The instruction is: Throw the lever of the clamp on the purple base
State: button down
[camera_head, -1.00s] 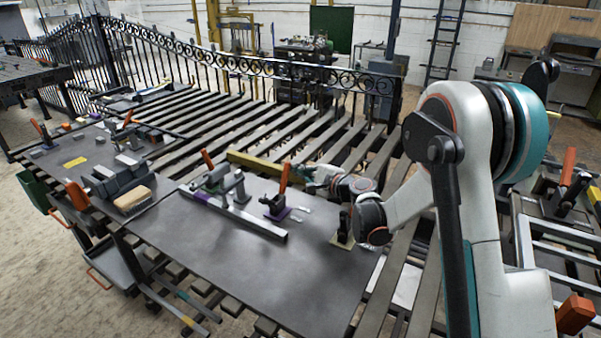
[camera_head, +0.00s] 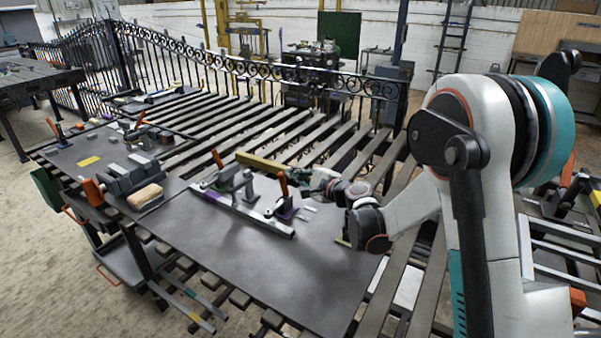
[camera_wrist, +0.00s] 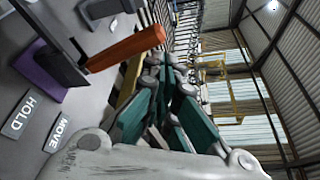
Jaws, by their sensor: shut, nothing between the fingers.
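The clamp on the purple base (camera_head: 287,213) stands by the right end of a steel bar (camera_head: 262,222). Its orange lever (camera_head: 283,184) stands nearly upright, leaning slightly left. In the wrist view the orange lever (camera_wrist: 125,48) lies left of my gripper (camera_wrist: 170,68), and the purple base (camera_wrist: 38,82) is at far left beside HOLD and MOVE labels (camera_wrist: 18,115). My gripper (camera_head: 322,180) is shut and empty, just right of the lever in the head view. A gap shows between lever and fingers in the wrist view, though contact is hard to judge.
A second clamp with an orange lever (camera_head: 217,159) stands to the left on the same table (camera_head: 270,275). A grey vise (camera_head: 130,178) and a tan block (camera_head: 146,197) sit further left. The table's front is clear. A slatted frame (camera_head: 300,135) lies behind.

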jog(key=shift+s+a, duration=0.15)
jog(key=shift+s, duration=0.05)
dwell(0.4)
jog(key=v, duration=1.2)
jog(key=s+d+r+n+g+h, duration=0.1)
jog(key=s+r+n+g+h, duration=0.25)
jog(key=s+n, duration=0.65)
jog(key=s+d+n+g+h, duration=0.1)
jog(key=s+d, duration=0.4)
jog(key=s, duration=0.6)
jog(key=s+d+n+g+h, duration=0.1)
jog(key=s+d+n+h, duration=0.3)
jog(key=s, duration=0.8)
jog(key=shift+d+f+h, duration=0.35)
jog(key=shift+d+h, duration=0.25)
jog(key=shift+h, duration=0.25)
